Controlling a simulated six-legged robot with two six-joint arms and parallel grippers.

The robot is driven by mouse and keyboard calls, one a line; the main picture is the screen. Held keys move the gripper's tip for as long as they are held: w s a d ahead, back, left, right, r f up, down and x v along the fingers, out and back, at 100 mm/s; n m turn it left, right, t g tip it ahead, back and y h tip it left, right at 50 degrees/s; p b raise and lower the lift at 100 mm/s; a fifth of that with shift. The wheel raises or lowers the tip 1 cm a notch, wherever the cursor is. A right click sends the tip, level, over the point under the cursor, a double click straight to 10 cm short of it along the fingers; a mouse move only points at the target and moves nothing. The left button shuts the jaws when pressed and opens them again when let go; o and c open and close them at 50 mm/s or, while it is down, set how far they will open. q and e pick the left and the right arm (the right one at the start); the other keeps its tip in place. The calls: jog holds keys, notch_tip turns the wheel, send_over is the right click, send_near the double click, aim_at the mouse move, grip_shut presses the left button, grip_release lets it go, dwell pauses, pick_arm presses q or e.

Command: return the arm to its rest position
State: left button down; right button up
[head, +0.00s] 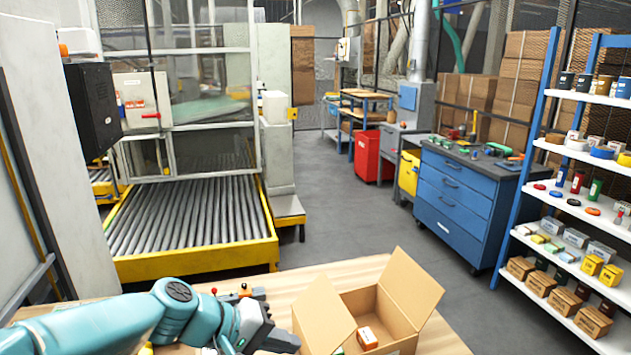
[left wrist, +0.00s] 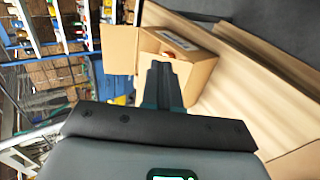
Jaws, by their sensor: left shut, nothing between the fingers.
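My left arm comes in from the lower left of the head view. Its gripper (head: 284,340) is low over the wooden bench, just left of an open cardboard box (head: 396,318). In the left wrist view the gripper's fingers (left wrist: 163,82) are together and empty, with the box (left wrist: 195,75) beyond them. A small orange and white carton (head: 367,337) lies inside the box. My right gripper does not show in either view.
The wooden bench top (head: 345,272) has small items (head: 243,291) behind my left gripper. Beyond stand a roller conveyor (head: 190,215), a blue drawer cabinet (head: 455,195), a red bin (head: 368,155) and a stocked shelf rack (head: 528,190). Grey floor lies open between them.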

pick_arm(q)
jog(key=s+a+f+g+y, duration=0.1)
jog(key=s+a+f+y, duration=0.15)
jog(key=f, duration=0.65)
jog(key=s+a+f+y, duration=0.1)
jog(key=s+f, duration=0.2)
jog(key=f, duration=0.6)
jog(key=s+a+f+g+y, duration=0.1)
jog(key=s+a+f+y, duration=0.15)
jog(key=f, duration=0.75)
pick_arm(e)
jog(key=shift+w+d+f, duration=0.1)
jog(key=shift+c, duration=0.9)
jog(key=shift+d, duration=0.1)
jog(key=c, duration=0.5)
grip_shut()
pick_arm(q)
jog(key=s+f+m, duration=0.1)
jog(key=s+f, duration=0.3)
jog(key=s, duration=0.3)
jog(key=s+f+m+g, duration=0.1)
jog(key=s+f, duration=0.4)
jog(key=s, duration=0.3)
jog(key=shift+a, duration=0.15)
jog(key=shift+s, duration=0.15)
